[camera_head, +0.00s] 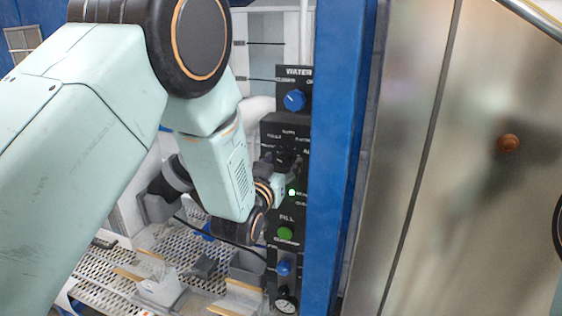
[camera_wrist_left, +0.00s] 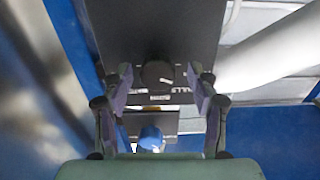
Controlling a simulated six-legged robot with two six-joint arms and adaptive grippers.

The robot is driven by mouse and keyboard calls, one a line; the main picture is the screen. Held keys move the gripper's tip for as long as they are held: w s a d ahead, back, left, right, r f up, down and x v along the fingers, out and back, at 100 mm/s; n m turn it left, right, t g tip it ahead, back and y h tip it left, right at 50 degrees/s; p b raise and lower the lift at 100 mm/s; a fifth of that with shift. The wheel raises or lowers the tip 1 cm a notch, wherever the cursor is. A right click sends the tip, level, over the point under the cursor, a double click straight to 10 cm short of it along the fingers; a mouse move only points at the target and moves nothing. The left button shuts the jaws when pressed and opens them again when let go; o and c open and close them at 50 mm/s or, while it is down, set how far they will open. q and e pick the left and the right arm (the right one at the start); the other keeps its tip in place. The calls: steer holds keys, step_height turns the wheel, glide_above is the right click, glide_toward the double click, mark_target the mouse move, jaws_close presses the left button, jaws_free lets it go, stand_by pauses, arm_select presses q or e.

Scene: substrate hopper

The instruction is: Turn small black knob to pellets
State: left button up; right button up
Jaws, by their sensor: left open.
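The small black knob (camera_wrist_left: 157,73) sits on a black panel in the left wrist view, between my left gripper's (camera_wrist_left: 160,80) two fingertips. My left gripper (camera_head: 282,178) is at the panel there, partly hidden by my wrist. The knob's pointer direction cannot be told. My right gripper is not in view.
A blue knob (camera_head: 294,100) under a WATER label sits above, and a green FILL button (camera_head: 285,233) and a lower blue knob (camera_head: 283,268) below. A blue post (camera_head: 340,150) stands right beside the panel. A perforated tray (camera_head: 100,270) with loose parts lies lower left.

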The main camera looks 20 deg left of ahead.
arm_select(q)
steer(key=shift+s+d+r, duration=0.1)
steer(key=shift+d, duration=0.15)
steer(key=shift+w+a+f, duration=0.2)
steer(key=shift+w, duration=0.15)
steer(key=c, duration=0.5)
steer(key=shift+s+d+r, duration=0.1)
steer(key=c, duration=0.4)
steer(key=shift+c, duration=1.4)
steer(key=shift+n+b, duration=0.35)
steer(key=shift+n, duration=0.95)
